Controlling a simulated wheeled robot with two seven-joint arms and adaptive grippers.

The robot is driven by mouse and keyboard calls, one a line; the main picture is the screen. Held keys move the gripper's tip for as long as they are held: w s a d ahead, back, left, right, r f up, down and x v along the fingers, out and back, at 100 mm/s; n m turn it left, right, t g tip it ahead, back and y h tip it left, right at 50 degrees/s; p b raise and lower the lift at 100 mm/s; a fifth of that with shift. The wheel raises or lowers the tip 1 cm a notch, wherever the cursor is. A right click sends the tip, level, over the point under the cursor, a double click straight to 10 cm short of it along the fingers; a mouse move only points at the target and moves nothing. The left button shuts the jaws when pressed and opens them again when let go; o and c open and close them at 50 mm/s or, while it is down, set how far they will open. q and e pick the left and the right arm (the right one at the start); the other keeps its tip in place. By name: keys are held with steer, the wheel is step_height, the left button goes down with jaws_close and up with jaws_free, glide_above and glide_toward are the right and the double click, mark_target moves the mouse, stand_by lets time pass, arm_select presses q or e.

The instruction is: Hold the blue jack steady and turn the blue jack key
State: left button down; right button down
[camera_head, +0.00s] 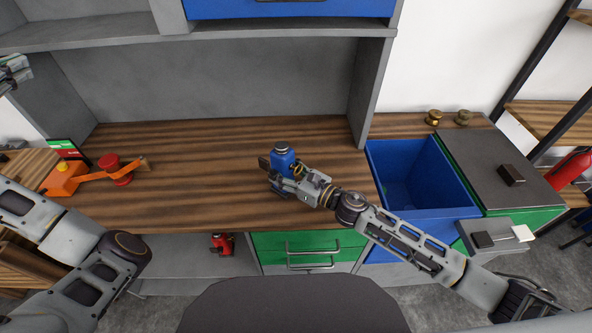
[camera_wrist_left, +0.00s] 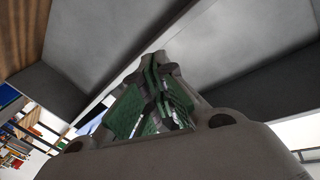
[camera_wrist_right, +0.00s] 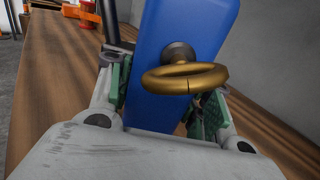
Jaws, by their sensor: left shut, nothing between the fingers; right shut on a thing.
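The blue jack (camera_head: 283,157) stands on the wooden worktop, near its middle. My right gripper (camera_head: 277,176) is shut on it, and in the right wrist view the fingers lie on both sides of the blue body (camera_wrist_right: 190,30). The blue jack key, a brass ring (camera_wrist_right: 185,78), sticks out from the jack's face toward that wrist camera; it shows small in the head view (camera_head: 298,169). My left gripper (camera_head: 14,72) is raised at the far upper left, away from the jack. In the left wrist view its fingers (camera_wrist_left: 160,90) are shut together and empty.
An orange device with a red cylinder (camera_head: 121,172) sits on the left of the worktop. An open blue bin (camera_head: 415,173) is at the right. A grey shelf (camera_head: 200,48) overhangs the back. A red jack (camera_head: 222,243) is below.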

mark_target(297, 169)
arm_select(q)
steer(key=w+d+r+m+g+h, duration=0.1)
steer(key=d+r+m, duration=0.15)
steer(key=d, duration=0.25)
steer(key=w+d+r+m+h, duration=0.1)
steer(key=w+d+r+h, duration=0.1)
steer(key=d+r, duration=0.25)
steer(key=s+d+r+m+g+h, duration=0.15)
steer(key=d+m+g, duration=0.55)
steer(key=d, duration=2)
steer(key=s+d+f+m+g+y, duration=0.1)
steer(key=s+d+f+m, duration=0.2)
steer(key=d, duration=0.4)
steer(key=s+d+f+m+g+y, duration=0.1)
steer(key=s+d+f+m, duration=0.1)
steer(key=d+f, duration=0.4)
steer(key=s+d+f+m+g+y, duration=0.1)
steer(key=s+d+f+y, duration=0.1)
steer(key=f, duration=0.5)
steer(key=s+d+f+g+y, duration=0.1)
steer(key=s+d+f+y, duration=0.1)
steer(key=s+f, duration=0.3)
steer(key=shift+d+f+m+g, duration=0.25)
steer(key=shift+f+m+g, duration=0.15)
steer(key=shift+f, duration=0.65)
steer(key=shift+f, duration=0.1)
steer(key=x, duration=1.3)
steer(key=shift+d+f, duration=0.2)
steer(key=shift+f, duration=0.15)
